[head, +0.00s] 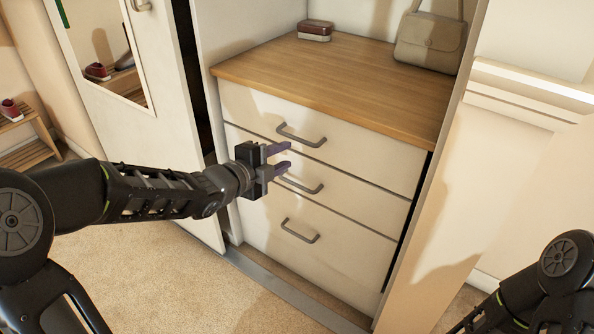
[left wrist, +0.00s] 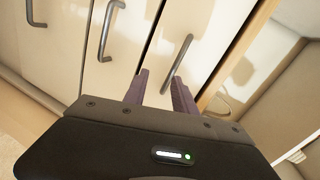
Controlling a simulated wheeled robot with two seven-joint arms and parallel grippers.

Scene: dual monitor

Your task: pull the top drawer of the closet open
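The closet's top drawer (head: 350,142) is a white front under a wooden top, and it is shut. Its dark bar handle (head: 301,135) runs across the front. My left gripper (head: 290,156) is open and empty in front of the drawers, just below the top handle in the head view. In the left wrist view, the top handle (left wrist: 177,64) lies beyond the fingertips (left wrist: 158,82), close to the right finger in the picture. No contact shows. My right gripper is out of view.
The middle drawer handle (head: 301,185) and bottom drawer handle (head: 300,231) are below, both drawers shut. A mirrored door (head: 160,120) stands open at left. A bag (head: 430,42) and red box (head: 316,30) sit on the wooden top (head: 335,80). Carpet in front is clear.

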